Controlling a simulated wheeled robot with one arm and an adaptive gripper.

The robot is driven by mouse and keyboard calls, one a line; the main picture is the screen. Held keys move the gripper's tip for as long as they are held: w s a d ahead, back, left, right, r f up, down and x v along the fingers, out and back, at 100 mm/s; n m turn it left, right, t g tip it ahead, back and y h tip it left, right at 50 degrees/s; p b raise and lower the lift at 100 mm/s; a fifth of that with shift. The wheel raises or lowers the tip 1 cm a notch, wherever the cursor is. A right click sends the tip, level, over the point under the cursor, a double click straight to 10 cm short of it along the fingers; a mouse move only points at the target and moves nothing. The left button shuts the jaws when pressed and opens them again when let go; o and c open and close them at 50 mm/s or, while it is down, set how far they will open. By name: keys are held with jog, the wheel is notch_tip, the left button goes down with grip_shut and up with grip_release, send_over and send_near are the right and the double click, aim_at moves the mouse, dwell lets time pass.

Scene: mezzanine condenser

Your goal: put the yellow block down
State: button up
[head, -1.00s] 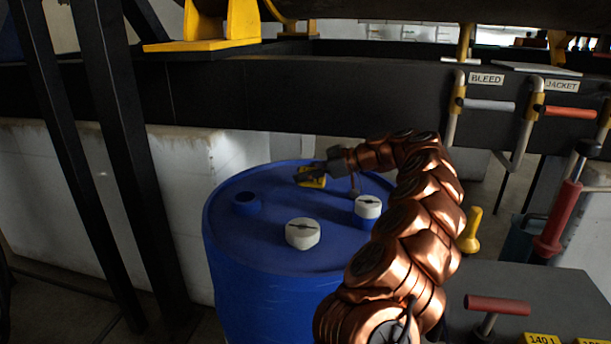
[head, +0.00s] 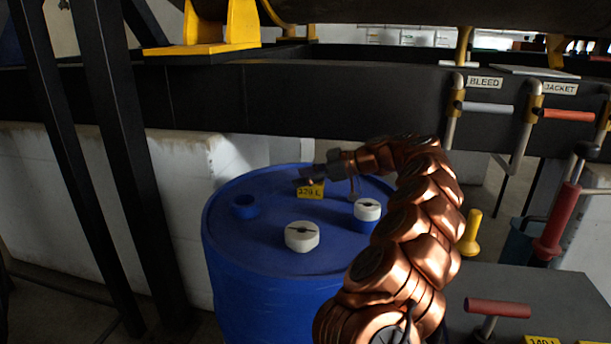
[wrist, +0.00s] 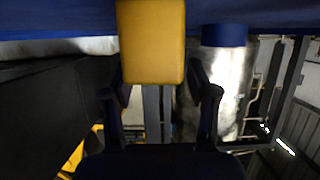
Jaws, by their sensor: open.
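The yellow block (head: 311,191), with a dark "120 L" marking on its near face, sits upright on the far part of the blue drum's top (head: 262,218). My gripper (head: 309,180) is right behind and above it, coming in from the right. In the wrist view the block (wrist: 151,42) fills the top middle against the blue lid. My gripper (wrist: 158,77) is open there, with one dark finger on each side of the block's near end. Whether a finger still touches it I cannot tell.
A black beam (head: 300,95) runs behind and above. A dark bench with a red handle (head: 497,307) is at lower right. The lid's left side is clear.

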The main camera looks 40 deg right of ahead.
jog(key=shift+a+f+p, duration=0.25)
jog(key=shift+f+p, duration=0.2)
jog(key=shift+p, duration=0.5)
jog(key=v, duration=1.2)
jog(key=shift+d+r+p, duration=0.3)
jog(key=shift+r+p, duration=0.05)
jog(key=shift+r, duration=0.2)
jog(key=shift+w, duration=0.1)
